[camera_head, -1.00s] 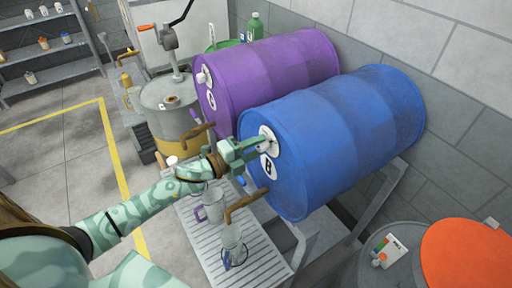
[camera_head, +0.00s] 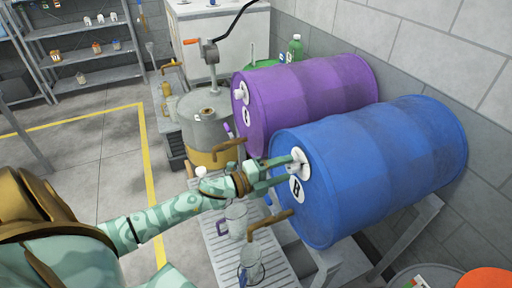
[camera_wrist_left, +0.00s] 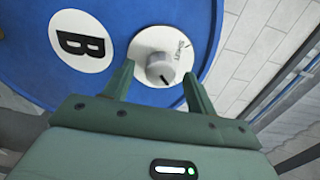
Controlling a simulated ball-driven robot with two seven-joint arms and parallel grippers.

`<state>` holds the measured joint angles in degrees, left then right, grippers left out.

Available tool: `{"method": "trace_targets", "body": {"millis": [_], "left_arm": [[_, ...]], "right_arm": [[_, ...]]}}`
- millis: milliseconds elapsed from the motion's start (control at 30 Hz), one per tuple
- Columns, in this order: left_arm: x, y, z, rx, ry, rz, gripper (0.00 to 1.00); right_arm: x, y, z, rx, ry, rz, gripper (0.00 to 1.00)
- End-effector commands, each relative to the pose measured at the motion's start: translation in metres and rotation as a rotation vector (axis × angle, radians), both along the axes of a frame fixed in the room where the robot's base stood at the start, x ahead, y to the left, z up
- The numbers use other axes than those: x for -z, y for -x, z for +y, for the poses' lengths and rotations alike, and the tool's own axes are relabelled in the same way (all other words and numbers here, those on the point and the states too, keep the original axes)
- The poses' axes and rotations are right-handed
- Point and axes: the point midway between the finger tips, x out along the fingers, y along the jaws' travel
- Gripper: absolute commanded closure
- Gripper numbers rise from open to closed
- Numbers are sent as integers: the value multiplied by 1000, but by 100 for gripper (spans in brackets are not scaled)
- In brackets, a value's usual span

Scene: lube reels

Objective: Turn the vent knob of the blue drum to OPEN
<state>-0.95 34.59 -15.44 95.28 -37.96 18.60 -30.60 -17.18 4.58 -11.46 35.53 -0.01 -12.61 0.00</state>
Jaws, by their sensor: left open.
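The blue drum (camera_head: 370,165) lies on its side on a rack, its round end facing my left arm. Its vent knob (camera_wrist_left: 160,68) is a grey-white knob on a round white plate (camera_wrist_left: 150,42) near the rim. Lettering on the plate's right side looks like SHUT; the knob's exact pointing is hard to tell. A white label with a black B (camera_wrist_left: 80,42) is beside it. My left gripper (camera_head: 286,169) is open in front of the drum end. In the left wrist view its fingers stand either side of the knob, with visible gaps. My right gripper is not in view.
A purple drum (camera_head: 310,98) lies behind the blue one. Brown taps (camera_head: 268,224) stick out below the drum ends, over a slatted tray (camera_head: 218,250) with clear jugs. A grey drum with a hand pump (camera_head: 203,118) stands at the back. A wall is close on the right.

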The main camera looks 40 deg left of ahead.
Motion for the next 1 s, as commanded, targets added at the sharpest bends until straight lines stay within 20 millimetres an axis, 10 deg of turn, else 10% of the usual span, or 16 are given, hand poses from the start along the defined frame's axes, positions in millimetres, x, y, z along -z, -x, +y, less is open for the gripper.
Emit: {"method": "trace_targets", "body": {"millis": [500,1000], "left_arm": [[1,110,64,0,0,4,43],[0,127,74,1,-1,1,43]], "right_arm": [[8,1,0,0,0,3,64],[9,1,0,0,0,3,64]]}}
